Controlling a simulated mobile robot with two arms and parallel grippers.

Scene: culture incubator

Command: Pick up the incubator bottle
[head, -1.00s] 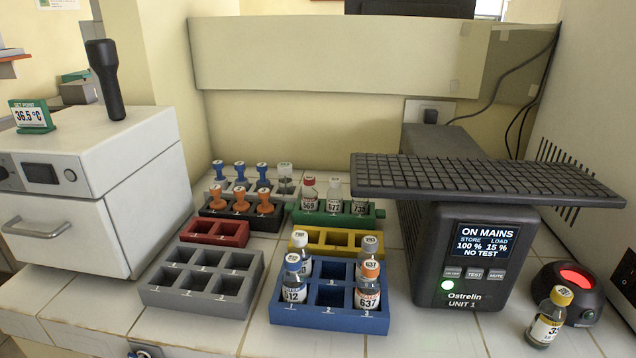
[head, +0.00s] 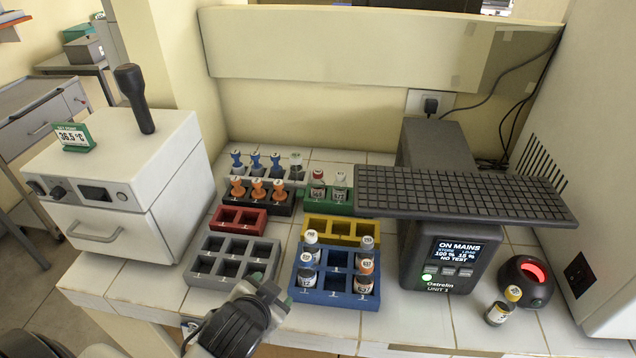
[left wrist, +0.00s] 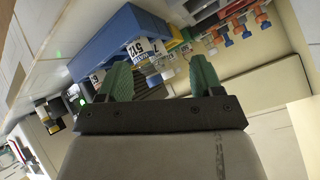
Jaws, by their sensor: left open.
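Several small labelled bottles stand in the blue rack (head: 335,296). At its left side are a white-capped bottle (head: 311,240) and a grey-capped bottle (head: 308,276); at its right side are another grey-capped bottle (head: 367,246) and an orange-capped bottle (head: 365,275). A yellow-capped bottle (head: 503,308) stands apart at the far right. I cannot tell which is the incubator bottle. My left gripper (head: 272,290) is just left of the blue rack's front corner, touching no bottle. In the left wrist view its green fingers (left wrist: 160,80) are apart and empty, with rack and bottles beyond. My right gripper does not show.
The white incubator (head: 130,185) stands at left. A grey rack (head: 232,262), red rack (head: 240,220) and yellow rack (head: 340,230) are empty.

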